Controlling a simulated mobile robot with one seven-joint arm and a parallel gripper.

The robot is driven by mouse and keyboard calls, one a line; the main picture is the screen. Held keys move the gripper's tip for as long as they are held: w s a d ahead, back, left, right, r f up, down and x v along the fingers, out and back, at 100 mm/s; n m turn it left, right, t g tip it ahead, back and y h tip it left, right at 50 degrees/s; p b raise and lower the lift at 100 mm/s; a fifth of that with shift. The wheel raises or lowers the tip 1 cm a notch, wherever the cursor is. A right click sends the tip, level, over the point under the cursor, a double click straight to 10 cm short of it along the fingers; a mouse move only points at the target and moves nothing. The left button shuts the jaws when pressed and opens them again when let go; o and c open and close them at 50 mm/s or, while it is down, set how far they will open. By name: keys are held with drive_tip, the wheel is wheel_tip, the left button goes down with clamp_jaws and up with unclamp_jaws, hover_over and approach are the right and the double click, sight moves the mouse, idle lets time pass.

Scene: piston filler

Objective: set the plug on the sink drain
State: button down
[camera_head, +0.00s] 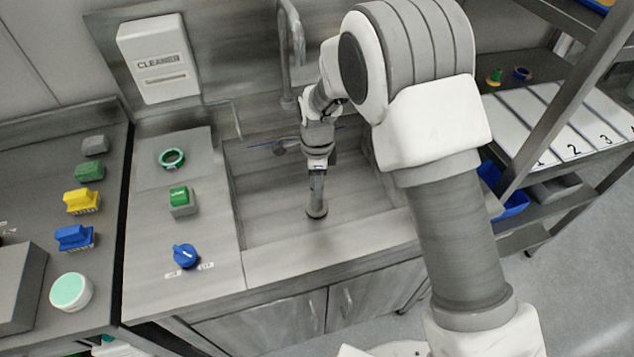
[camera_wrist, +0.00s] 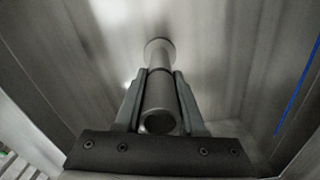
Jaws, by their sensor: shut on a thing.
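The plug is a grey upright tube (camera_head: 317,192) with a wider round foot, inside the sink basin (camera_head: 275,205). My gripper (camera_head: 317,168) is shut on its upper part from above. In the wrist view the plug (camera_wrist: 159,92) runs between the two fingers of my gripper (camera_wrist: 160,100), its open top end near me and its wide foot far off. The foot is at or close to the basin floor; I cannot tell whether it touches. I cannot make out the drain; the plug may be hiding it.
A tap (camera_head: 291,45) stands behind the sink. The counter to the left holds a green ring (camera_head: 172,158), a green switch (camera_head: 180,198) and a blue knob (camera_head: 185,255). A cleaner box (camera_head: 158,60) hangs on the wall. A shelf rack (camera_head: 560,120) stands at the right.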

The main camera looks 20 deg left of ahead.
drive_tip(key=shift+c, duration=2.2)
unclamp_jaws()
drive_tip(key=shift+o, duration=0.4)
drive_tip(key=o, duration=0.3)
drive_tip(key=shift+r+p, duration=7)
drive_tip(key=shift+r, duration=3.55)
